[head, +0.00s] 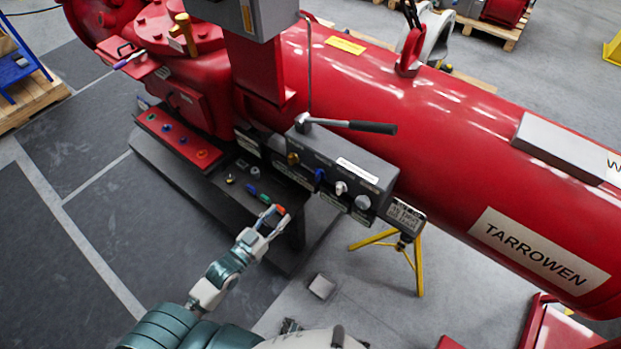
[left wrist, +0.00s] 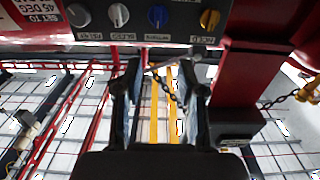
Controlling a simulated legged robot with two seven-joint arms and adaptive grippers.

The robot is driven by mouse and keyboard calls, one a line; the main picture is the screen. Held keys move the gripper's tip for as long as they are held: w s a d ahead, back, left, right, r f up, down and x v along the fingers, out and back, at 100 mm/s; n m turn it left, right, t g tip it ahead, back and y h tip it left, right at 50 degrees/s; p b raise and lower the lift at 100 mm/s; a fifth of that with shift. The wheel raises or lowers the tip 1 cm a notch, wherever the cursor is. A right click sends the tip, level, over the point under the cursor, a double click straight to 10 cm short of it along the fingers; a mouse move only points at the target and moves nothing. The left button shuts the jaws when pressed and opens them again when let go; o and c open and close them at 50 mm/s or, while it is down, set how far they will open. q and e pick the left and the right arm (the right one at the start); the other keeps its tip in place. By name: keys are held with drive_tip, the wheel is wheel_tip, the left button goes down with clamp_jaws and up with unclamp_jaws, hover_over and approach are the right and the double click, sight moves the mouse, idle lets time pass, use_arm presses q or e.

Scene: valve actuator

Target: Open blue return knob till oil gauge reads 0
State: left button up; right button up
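The blue knob (head: 319,175) sits on the front of a grey valve box (head: 350,160) on the side of the red actuator, between a brass knob (head: 293,158) and a white knob (head: 341,188). In the left wrist view the blue knob (left wrist: 158,15) is at the top, above the fingers. My left gripper (head: 271,217) is below and to the left of the box in the head view, apart from the knob. In the left wrist view its two fingers (left wrist: 160,85) are spread with nothing held between them. I cannot make out an oil gauge or its reading. My right gripper does not show.
A grey knob (head: 362,202) is at the box's right end, near a hanging label (head: 405,215). A black-handled lever (head: 350,126) sticks out above the box. A dark bench (head: 215,190) with small coloured parts lies left of my gripper. A yellow stand (head: 417,270) is below right.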

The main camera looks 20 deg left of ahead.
sight(316, 177)
use_arm(q)
drive_tip(key=x, duration=1.5)
drive_tip(key=shift+w+d, duration=0.25)
drive_tip(key=shift+d, duration=0.3)
drive_tip(key=shift+w+a+f, duration=0.15)
drive_tip(key=shift+w+a, duration=0.2)
drive_tip(key=shift+w, duration=0.2)
drive_tip(key=shift+d, duration=0.3)
drive_tip(key=c, duration=0.7)
drive_tip(key=shift+d, duration=0.1)
clamp_jaws()
drive_tip(key=shift+p, duration=0.3)
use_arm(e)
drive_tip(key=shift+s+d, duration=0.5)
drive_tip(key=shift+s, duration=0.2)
